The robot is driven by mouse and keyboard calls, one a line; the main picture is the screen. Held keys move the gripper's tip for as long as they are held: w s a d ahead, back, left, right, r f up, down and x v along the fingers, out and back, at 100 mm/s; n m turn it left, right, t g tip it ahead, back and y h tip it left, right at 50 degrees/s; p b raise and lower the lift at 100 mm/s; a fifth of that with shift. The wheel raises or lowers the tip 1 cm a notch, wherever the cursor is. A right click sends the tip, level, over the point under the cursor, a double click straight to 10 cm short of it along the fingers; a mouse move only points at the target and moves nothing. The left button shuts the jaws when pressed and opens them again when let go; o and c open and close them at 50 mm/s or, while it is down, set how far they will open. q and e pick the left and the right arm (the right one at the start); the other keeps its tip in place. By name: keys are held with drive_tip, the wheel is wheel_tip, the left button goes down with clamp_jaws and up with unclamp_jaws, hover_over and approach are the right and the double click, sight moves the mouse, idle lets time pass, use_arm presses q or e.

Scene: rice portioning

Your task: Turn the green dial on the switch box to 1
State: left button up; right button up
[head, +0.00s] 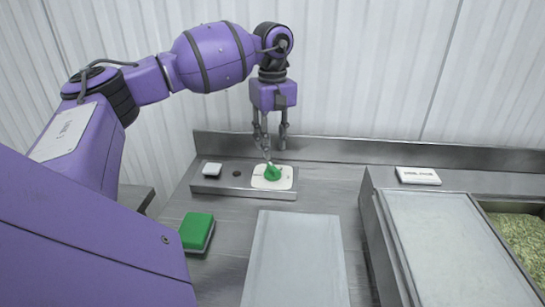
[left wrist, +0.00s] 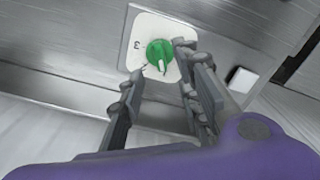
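The green dial (head: 272,173) sits on a white plate (head: 259,183) on the low steel switch box (head: 225,189) near the back wall. In the left wrist view the dial (left wrist: 159,54) shows a white pointer mark toward the bottom of the picture, and a "3" is printed on the plate's left side. Other numbers are hidden or unreadable. My left gripper (head: 270,147) points down just above the dial. Its fingers (left wrist: 160,62) are apart, one to each side of the dial in the wrist view, with nothing held. Contact with the dial cannot be told. My right gripper is not in view.
A small white block (head: 212,169) sits on the box's left end. A green sponge (head: 197,229) lies in front. A pale board (head: 295,262) lies on the counter. At right stand a lidded steel container (head: 450,250), a label card (head: 418,175) and a bin of grain (head: 524,238).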

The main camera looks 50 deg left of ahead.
sight(273, 166)
use_arm(q)
wheel_tip(273, 166, up, 6)
drive_tip(key=shift+f, duration=0.25)
drive_tip(key=shift+f, duration=0.1)
idle(0.4)
